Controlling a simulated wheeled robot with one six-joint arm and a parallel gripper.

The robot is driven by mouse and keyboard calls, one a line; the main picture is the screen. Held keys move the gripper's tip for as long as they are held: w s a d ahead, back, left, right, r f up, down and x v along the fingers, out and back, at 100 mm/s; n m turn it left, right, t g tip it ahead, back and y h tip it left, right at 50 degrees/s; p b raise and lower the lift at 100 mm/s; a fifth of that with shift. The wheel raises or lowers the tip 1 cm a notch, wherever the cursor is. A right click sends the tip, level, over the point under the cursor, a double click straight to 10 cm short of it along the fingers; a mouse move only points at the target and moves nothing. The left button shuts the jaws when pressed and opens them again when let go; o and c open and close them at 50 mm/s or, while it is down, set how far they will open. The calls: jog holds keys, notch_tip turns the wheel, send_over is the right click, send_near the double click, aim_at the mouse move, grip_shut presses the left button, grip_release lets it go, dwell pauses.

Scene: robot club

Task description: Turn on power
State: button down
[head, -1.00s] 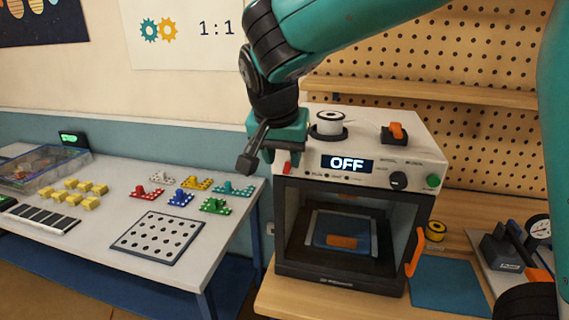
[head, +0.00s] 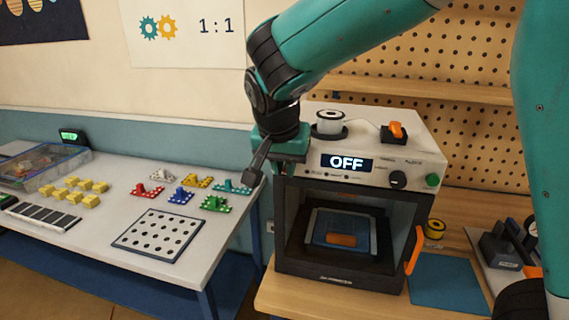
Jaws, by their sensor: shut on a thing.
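The white 3D printer (head: 318,181) stands on the wooden bench, and its display (head: 346,163) reads OFF. A black dial (head: 398,179) and a green button (head: 432,180) sit at the right of its front panel. My gripper (head: 275,168) is at the left end of that panel, over the spot of the small red switch. The gripper hides the red switch, and its jaws are shut on it. One dark finger shows on the left; the other is hard to see.
A white spool (head: 330,121) and an orange part on a black base (head: 395,130) are on top of the printer. An orange handle (head: 414,252) sticks out at the right of its opening. The table (head: 105,237) at left holds several coloured parts.

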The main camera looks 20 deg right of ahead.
jog(key=shift+r, duration=0.1)
jog(key=g+p, duration=0.1)
jog(key=r+g+y+p, duration=0.1)
jog(key=g+y+p, duration=0.1)
jog(key=shift+w+d+r, duration=0.15)
jog(key=shift+w+d, duration=0.1)
jog(key=shift+w, duration=0.05)
jog(key=shift+w+r+g+y+p, duration=0.15)
jog(key=shift+g+y+p, duration=0.5)
jog(key=shift+p, duration=0.6)
jog(key=c, duration=1.1)
grip_release()
jog(key=shift+g, duration=0.25)
jog(key=r+p, duration=0.1)
jog(key=r, duration=0.4)
jog(key=w+d+r, duration=0.1)
jog(key=r, duration=0.5)
jog(key=r+p, duration=0.1)
jog(key=r, duration=0.5)
jog(key=shift+w+d+p, duration=0.15)
jog(key=shift+w+p, duration=0.15)
jog(key=shift+p, duration=0.05)
